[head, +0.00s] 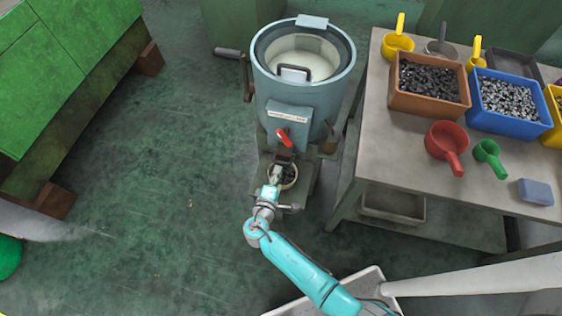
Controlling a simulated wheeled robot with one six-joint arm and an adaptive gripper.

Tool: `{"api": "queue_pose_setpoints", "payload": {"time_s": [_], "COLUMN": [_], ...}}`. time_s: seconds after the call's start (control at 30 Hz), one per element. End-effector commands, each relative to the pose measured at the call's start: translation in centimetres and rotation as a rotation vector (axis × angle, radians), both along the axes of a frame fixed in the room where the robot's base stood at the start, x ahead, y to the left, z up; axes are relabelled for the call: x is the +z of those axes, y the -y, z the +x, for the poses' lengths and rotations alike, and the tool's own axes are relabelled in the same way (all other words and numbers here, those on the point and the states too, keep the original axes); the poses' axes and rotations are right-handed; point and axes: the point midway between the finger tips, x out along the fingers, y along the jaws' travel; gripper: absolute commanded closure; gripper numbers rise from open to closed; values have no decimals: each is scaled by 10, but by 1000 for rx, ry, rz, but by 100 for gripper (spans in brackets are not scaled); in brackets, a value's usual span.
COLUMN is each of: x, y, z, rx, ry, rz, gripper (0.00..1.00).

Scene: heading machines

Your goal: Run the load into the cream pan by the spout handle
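A grey-blue drum machine (270,88) stands at the top centre, with an open top and a pale inside. A red handle (284,138) sits low on its front, below a white label, and looks like the spout handle. Below it a cream pan (295,181) stands on the machine's base, with dark pieces in it. My gripper (279,167) is at the pan, below the red handle and apart from it in the picture. It covers the pan's left part. Its fingers are too small to tell open from shut, and I see nothing clearly held.
A grey table (400,150) on the right bears a brown bin (430,88) and a blue bin (508,105) of small parts, a red scoop (447,143) and a green scoop (489,154). A pale tray (372,279) is at the bottom.

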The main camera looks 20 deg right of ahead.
Motion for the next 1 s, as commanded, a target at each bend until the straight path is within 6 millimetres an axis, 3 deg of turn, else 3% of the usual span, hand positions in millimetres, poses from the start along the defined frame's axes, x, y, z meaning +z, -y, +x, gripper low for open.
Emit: {"api": "queue_pose_setpoints", "payload": {"time_s": [0.3,0.77,0.87,1.0], "x": [-10,-13,-13,-13], "y": [29,35,35,35], "z": [38,47,47,47], "rx": [-2,0,0,0], "ry": [0,-1,-1,-1], "rz": [0,1,1,1], "gripper": [78,78,100,100]}}
